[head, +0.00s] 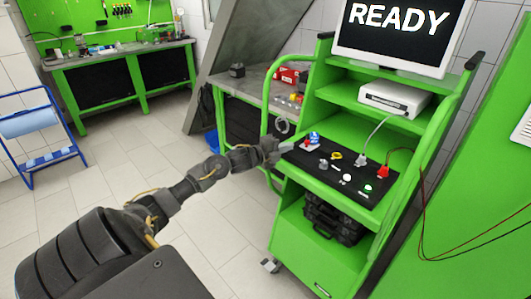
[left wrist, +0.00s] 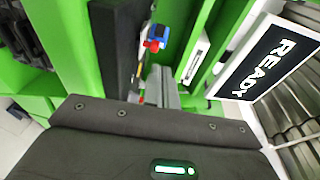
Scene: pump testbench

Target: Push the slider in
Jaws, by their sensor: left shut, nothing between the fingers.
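The black panel (head: 345,182) lies on the green cart's shelf and carries several small controls. At its left end are a blue part (head: 314,137) and a small red part (head: 307,145). I cannot tell for sure which part is the slider. My left gripper (head: 288,147) is shut and empty, with its tips at the panel's left edge, close to the red and blue parts. In the left wrist view the shut fingers (left wrist: 160,84) point along the panel (left wrist: 118,45), with the blue and red part (left wrist: 155,37) beyond them. Contact cannot be told. My right gripper is out of view.
The green cart (head: 320,240) has a curved side rail (head: 267,115) near my left wrist. A monitor (head: 402,35) reading READY stands above a white device (head: 394,98). Cables hang at the right. A grey workbench (head: 255,85) stands behind.

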